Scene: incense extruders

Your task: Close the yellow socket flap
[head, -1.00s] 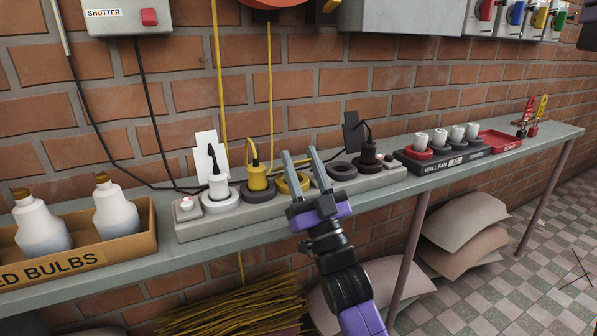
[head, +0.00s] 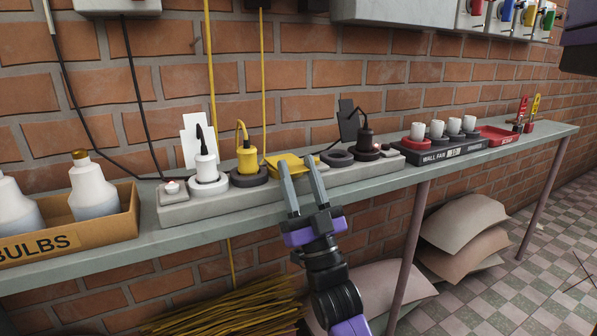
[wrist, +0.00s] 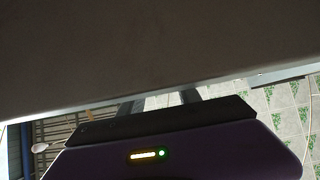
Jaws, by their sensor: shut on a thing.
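The yellow socket flap (head: 284,162) is in the head view on the long grey power strip, between the yellow plug (head: 247,158) and an empty dark socket (head: 337,158). It shows as a flat yellow plate over its socket; I cannot tell if it lies fully flush. My gripper (head: 297,164) reaches up from the front, its two grey fingers spread apart with the tips at the flap and part of the yellow between them. The fingers hide part of the flap. In the wrist view a large dark surface hides the fingertips.
The power strip (head: 180,214) stands on a narrow green bench (head: 120,262) against a brick wall. A white plug (head: 206,168) and a dark plug (head: 365,140) stand in it.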

